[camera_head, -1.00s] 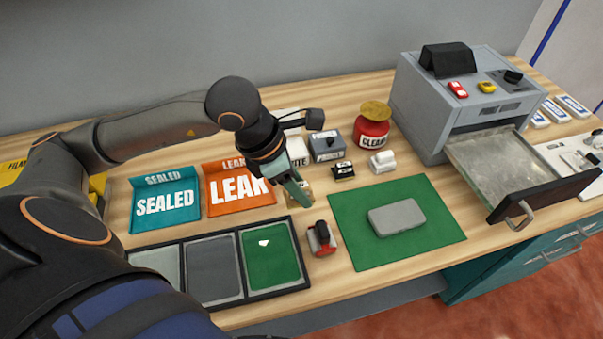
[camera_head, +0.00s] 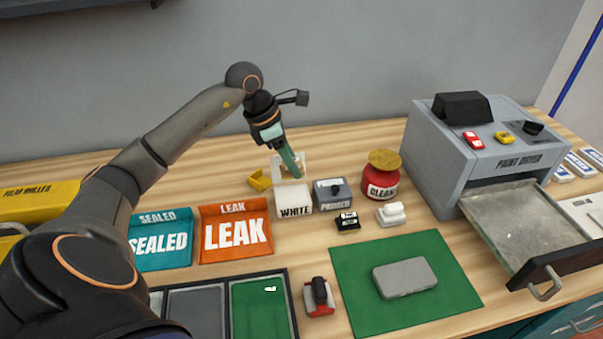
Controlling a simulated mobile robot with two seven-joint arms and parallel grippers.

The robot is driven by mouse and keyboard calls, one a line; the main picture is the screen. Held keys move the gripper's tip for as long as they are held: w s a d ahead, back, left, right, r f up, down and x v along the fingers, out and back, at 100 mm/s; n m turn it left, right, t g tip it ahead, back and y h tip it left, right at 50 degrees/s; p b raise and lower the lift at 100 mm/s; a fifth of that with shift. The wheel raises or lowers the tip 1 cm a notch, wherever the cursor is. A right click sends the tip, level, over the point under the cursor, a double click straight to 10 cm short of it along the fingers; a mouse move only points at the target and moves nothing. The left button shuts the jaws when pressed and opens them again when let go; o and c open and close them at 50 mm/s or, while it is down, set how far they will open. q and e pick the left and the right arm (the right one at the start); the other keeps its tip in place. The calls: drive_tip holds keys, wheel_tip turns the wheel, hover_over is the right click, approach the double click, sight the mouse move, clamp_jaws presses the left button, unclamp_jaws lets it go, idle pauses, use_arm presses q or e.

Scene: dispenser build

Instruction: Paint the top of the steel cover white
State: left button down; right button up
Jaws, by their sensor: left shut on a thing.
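The steel cover (camera_head: 405,278) is a flat grey block with rounded corners. It lies on the green mat (camera_head: 447,256), and its top looks plain grey. A white box (camera_head: 294,198) marked WHITE stands left of the grey PRIMED-looking box. My left gripper (camera_head: 298,172) comes down behind the white box, at a small white stand (camera_head: 279,162). It is shut on a small pale thing, mostly hidden by the fingers and stand. I cannot tell whether that thing touches the stand. My right gripper is out of view.
The grey paint dryer (camera_head: 440,140) stands right with its tray (camera_head: 520,225) pulled out. A red CLEAN pot (camera_head: 380,183), stamps and a yellow piece (camera_head: 260,180) stand nearby. SEALED (camera_head: 160,245) and LEAK (camera_head: 235,235) trays lie left.

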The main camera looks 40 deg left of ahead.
sight(292, 176)
use_arm(q)
drive_tip(key=shift+a+f+b, duration=0.1)
drive_tip(key=shift+f+b, duration=0.5)
drive_tip(key=shift+f, duration=0.15)
wheel_tip(292, 176, down, 3)
drive_tip(key=shift+r+b, duration=0.15)
drive_tip(key=shift+b, duration=0.95)
drive_tip(key=shift+f+b, duration=0.3)
drive_tip(key=shift+f, duration=0.1)
drive_tip(key=shift+f+b, duration=0.3)
drive_tip(key=shift+f, duration=0.15)
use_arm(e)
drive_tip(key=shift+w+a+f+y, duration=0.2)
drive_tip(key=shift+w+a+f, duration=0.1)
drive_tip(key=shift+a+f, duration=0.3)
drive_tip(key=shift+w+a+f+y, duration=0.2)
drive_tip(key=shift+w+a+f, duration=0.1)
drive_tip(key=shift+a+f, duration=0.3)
use_arm(q)
drive_tip(key=shift+f, duration=0.1)
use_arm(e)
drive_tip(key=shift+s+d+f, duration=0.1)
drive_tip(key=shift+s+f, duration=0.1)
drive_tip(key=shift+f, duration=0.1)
use_arm(q)
drive_tip(key=shift+f, duration=0.1)
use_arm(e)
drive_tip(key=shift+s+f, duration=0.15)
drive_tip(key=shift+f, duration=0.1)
